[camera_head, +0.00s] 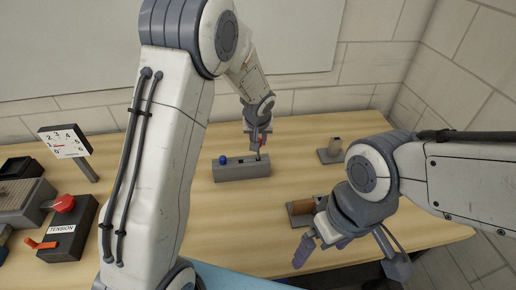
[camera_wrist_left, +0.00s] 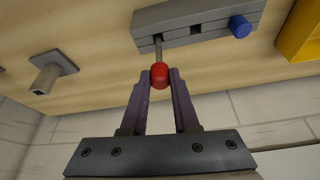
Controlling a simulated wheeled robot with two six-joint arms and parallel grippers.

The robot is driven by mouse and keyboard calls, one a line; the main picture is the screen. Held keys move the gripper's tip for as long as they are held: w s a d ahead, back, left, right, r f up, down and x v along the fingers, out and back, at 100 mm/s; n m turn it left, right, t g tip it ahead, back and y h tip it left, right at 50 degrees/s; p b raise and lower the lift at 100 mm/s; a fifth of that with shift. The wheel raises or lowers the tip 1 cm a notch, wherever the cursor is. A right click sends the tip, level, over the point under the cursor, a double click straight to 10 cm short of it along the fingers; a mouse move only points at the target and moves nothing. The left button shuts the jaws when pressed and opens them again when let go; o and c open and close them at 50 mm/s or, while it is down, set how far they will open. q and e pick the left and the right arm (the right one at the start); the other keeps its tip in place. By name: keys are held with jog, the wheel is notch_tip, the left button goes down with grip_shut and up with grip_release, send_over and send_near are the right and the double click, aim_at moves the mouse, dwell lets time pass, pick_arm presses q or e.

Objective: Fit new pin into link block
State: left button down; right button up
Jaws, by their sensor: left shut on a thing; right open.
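The grey link block (camera_head: 242,172) lies on the table near the middle. A blue-headed pin (camera_head: 223,159) sits at one end of it; the block (camera_wrist_left: 195,24) and blue head (camera_wrist_left: 240,27) also show in the left wrist view. My left gripper (camera_wrist_left: 160,80) is shut on the red head of a pin (camera_wrist_left: 160,73). The pin's grey shaft points at the hole at the block's other end, and its tip meets that hole; how deep it goes I cannot tell. A dark square opening shows mid-block. My right gripper (camera_head: 348,258) is open and empty at the front right.
A small post on a square base (camera_head: 330,155) stands at the back right. A brown piece in a grey holder (camera_head: 303,207) lies behind my right gripper. A TENSION box (camera_head: 66,232) and dial gauge (camera_head: 66,143) stand at left. A yellow object (camera_wrist_left: 303,35) shows in the wrist view.

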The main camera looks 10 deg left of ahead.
pick_arm(q)
notch_tip(320, 180, up, 4)
jog(key=shift+f, duration=0.2)
jog(key=shift+r, duration=0.3)
notch_tip(320, 180, up, 7)
jog(key=p, duration=0.5)
jog(key=shift+f, duration=0.1)
dwell(0.4)
